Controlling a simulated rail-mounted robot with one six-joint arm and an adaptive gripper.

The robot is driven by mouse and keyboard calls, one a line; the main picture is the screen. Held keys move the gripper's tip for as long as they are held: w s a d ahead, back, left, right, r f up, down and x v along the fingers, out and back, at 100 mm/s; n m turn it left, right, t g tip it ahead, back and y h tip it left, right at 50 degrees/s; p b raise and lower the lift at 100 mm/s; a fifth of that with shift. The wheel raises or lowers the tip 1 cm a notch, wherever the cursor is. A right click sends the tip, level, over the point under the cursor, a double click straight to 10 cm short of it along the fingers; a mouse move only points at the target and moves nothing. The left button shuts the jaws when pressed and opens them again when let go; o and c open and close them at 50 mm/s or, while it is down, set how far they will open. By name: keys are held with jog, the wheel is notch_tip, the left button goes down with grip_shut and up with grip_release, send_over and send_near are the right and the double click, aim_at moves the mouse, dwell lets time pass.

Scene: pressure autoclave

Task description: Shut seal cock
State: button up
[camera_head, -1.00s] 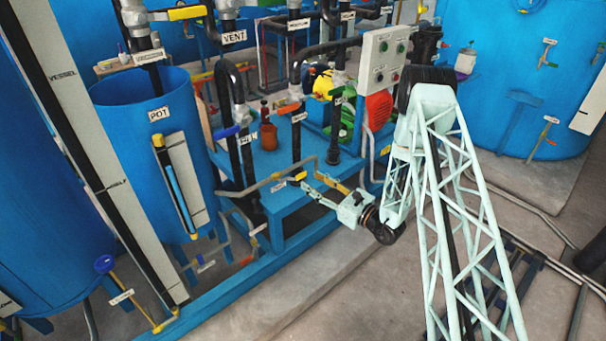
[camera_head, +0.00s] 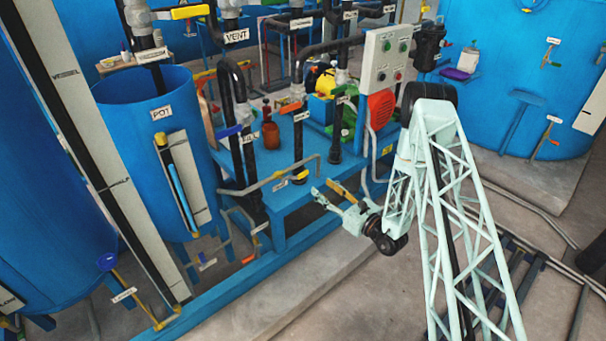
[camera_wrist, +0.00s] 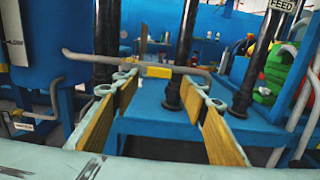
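A small cock with a yellow handle (camera_head: 301,176) sits on a thin grey pipe at the front edge of the blue skid table; I take it for the seal cock, but the small tag beside it is unreadable. In the wrist view its yellow handle (camera_wrist: 157,72) appears between the fingers, lying roughly along the pipe. My gripper (camera_head: 323,187) is open and empty, a little to the right of and below the handle in the head view, apart from it. In the wrist view my gripper (camera_wrist: 160,79) shows both tan-padded fingers spread wide.
The grey pipe (camera_wrist: 100,58) runs across in front of the blue table (camera_head: 290,208). Black vertical pipes (camera_wrist: 183,60) stand behind it. A brown bottle (camera_head: 271,135) and a control box (camera_head: 388,58) are farther back. The floor in front of the skid is clear.

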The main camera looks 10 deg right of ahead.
aim_at(304, 173)
jog(key=shift+b+x, duration=0.75)
jog(key=shift+x, duration=5.9)
jog(key=shift+a+r, duration=0.1)
jog(key=shift+c, duration=0.5)
jog(key=c, duration=0.8)
